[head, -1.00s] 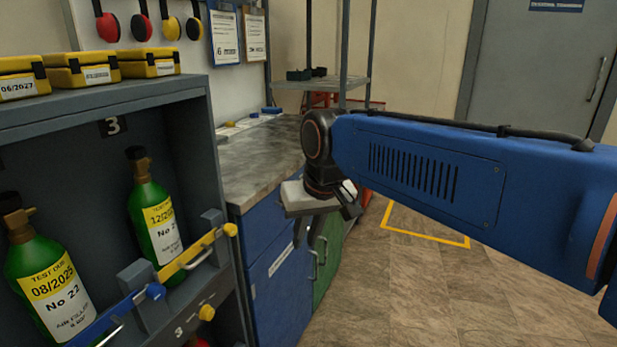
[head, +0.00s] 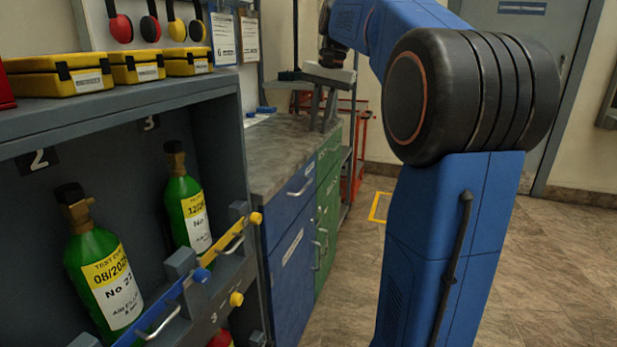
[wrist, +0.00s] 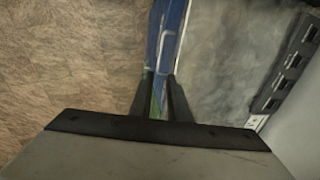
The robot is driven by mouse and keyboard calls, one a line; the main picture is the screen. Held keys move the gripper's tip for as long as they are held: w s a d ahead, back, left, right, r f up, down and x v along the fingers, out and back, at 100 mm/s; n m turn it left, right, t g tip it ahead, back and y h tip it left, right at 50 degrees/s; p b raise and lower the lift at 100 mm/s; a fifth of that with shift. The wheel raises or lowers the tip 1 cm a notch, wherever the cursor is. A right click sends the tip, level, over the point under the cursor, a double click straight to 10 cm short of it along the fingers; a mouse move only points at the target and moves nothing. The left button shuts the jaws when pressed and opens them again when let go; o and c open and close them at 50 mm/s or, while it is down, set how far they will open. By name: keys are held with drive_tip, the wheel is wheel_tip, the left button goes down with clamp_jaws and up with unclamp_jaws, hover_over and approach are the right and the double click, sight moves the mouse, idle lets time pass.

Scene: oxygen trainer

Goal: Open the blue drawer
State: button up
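The blue drawer (head: 289,203) is at the top of the blue cabinet under the grey worktop, with a silver bar handle (head: 301,181). Its front looks flush, so it appears closed. My gripper (head: 322,128) is above the worktop's front edge, beyond the drawer, near the green unit, fingers pointing down. In the wrist view my gripper (wrist: 160,80) has a gap between its two dark fingers, with nothing held. The drawer's handle (wrist: 166,48) shows as a pale loop ahead of the fingertips, apart from them.
A green drawer and cupboard (head: 328,205) adjoin the blue cabinet (head: 293,290). On the left a grey rack (head: 226,150) holds green cylinders (head: 186,205) behind latched bars. The worktop (head: 270,150) is mostly clear. Open floor (head: 550,270) lies to the right.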

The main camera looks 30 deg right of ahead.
sight(307, 183)
drive_tip(key=w+f, duration=0.1)
drive_tip(key=f, duration=0.4)
drive_tip(key=a+f, duration=0.1)
drive_tip(key=f, duration=0.5)
drive_tip(key=w+f, duration=0.1)
drive_tip(key=f, duration=0.5)
drive_tip(key=shift+w+a, duration=0.35)
drive_tip(key=shift+a, duration=0.05)
clamp_jaws()
idle(0.8)
